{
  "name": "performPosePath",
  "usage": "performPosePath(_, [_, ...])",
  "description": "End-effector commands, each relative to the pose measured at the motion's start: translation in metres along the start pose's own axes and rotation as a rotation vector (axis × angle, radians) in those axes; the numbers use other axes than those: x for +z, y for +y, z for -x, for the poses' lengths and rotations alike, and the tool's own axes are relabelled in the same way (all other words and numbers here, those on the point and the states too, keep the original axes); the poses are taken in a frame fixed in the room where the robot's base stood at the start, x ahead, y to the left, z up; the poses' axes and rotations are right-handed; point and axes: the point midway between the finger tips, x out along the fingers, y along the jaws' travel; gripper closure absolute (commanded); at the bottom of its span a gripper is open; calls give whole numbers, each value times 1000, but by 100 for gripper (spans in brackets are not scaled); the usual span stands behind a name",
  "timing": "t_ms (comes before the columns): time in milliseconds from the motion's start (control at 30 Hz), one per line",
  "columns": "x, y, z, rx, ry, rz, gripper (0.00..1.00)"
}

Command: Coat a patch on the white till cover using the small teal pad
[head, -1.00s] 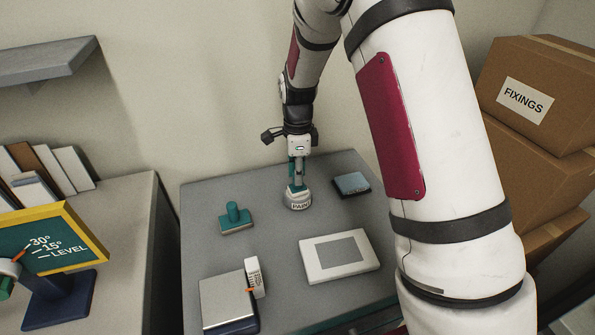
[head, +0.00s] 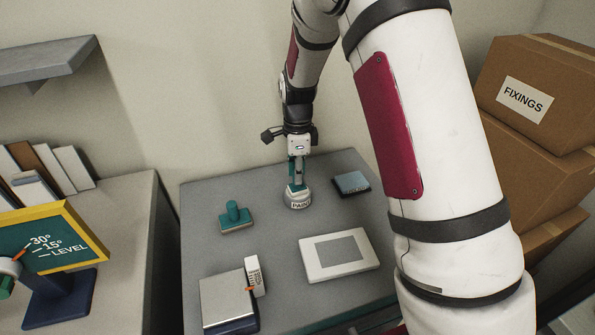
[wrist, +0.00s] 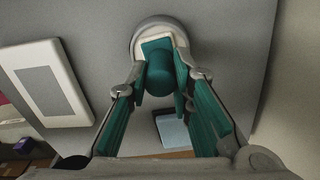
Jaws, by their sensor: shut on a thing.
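My gripper (head: 297,178) points down over the paint pot (head: 298,201). In the wrist view its fingers (wrist: 161,82) are shut on the round teal handle of the small teal pad (wrist: 157,46). The pad's flat base with a pale edge is at the mouth of the pot (wrist: 139,36); whether its underside touches paint is hidden. The white till cover (head: 371,257) lies flat on the grey table, in front and to the right of the pot, with a grey rectangle on its top. It also shows at the left of the wrist view (wrist: 76,103).
A larger teal pad with an upright handle (head: 236,218) stands left of the pot. A blue-topped dark block (head: 351,183) lies to its right. A scale-like device (head: 226,301) and white tag (head: 255,275) are at the front left. Table between pot and cover is clear.

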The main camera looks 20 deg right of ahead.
Motion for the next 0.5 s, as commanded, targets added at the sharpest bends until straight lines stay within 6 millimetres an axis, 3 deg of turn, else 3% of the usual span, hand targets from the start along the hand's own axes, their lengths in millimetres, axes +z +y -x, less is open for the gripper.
performPosePath(167, [0,1,3,2,1,0,100])
performPosePath(500, [0,1,29,0,0,0,100])
